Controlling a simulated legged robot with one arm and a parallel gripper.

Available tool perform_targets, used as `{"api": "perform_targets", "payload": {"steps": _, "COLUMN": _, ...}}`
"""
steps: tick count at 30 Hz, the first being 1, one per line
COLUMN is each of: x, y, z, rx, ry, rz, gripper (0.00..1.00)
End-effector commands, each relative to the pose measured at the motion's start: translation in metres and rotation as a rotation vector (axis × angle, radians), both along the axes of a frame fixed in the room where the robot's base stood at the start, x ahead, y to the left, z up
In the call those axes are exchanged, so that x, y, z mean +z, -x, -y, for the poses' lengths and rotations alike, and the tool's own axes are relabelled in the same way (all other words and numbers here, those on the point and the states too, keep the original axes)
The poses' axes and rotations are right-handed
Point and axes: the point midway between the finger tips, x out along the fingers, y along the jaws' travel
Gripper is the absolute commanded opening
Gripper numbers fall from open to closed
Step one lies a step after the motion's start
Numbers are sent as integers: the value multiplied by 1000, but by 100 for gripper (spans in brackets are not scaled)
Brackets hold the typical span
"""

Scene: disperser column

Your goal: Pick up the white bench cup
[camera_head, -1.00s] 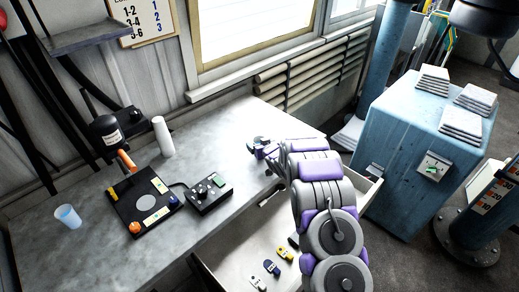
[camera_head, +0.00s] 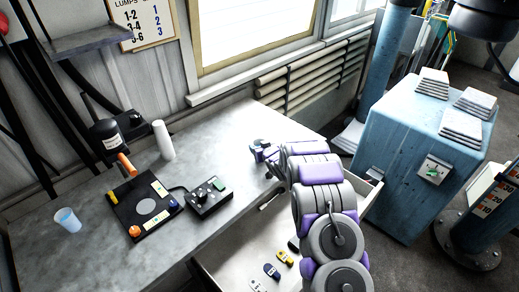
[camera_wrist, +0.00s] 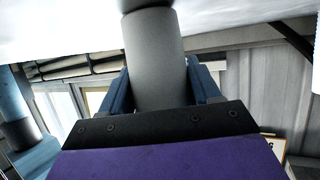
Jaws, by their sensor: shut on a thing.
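In the wrist view, a plain pale grey-white cylinder, which I take for the white bench cup (camera_wrist: 155,55), stands between the two blue fingers of my gripper (camera_wrist: 158,85). The fingers are shut on its sides. The bench top is at the upper edge of this tilted view; I cannot tell whether the cup touches it. In the head view my gripper (camera_head: 262,152) is over the right part of the grey bench (camera_head: 235,135), near its right end. There the cup is mostly hidden by the gripper and arm.
A translucent bluish cup (camera_head: 67,219) and a white cylinder (camera_head: 164,140) stand on the bench left. A black board (camera_head: 128,205) and a button box (camera_head: 208,196) lie between. An open drawer (camera_head: 225,255) holds small items below my arm. A blue cabinet (camera_head: 405,150) stands right.

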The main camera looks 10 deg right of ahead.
Motion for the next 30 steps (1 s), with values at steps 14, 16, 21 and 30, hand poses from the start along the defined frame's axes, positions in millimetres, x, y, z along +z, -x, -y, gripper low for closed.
{"api": "perform_targets", "payload": {"steps": 14, "x": 33, "y": 30, "z": 4, "rx": -2, "ry": 1, "rz": -3, "gripper": 30}}
{"api": "perform_targets", "payload": {"steps": 16, "x": 34, "y": 42, "z": 6, "rx": 0, "ry": 0, "rz": -2, "gripper": 30}}
{"api": "perform_targets", "payload": {"steps": 21, "x": 39, "y": 75, "z": 11, "rx": -2, "ry": -1, "rz": 0, "gripper": 30}}
{"api": "perform_targets", "payload": {"steps": 30, "x": 43, "y": 129, "z": 18, "rx": -4, "ry": 0, "rz": -2, "gripper": 30}}
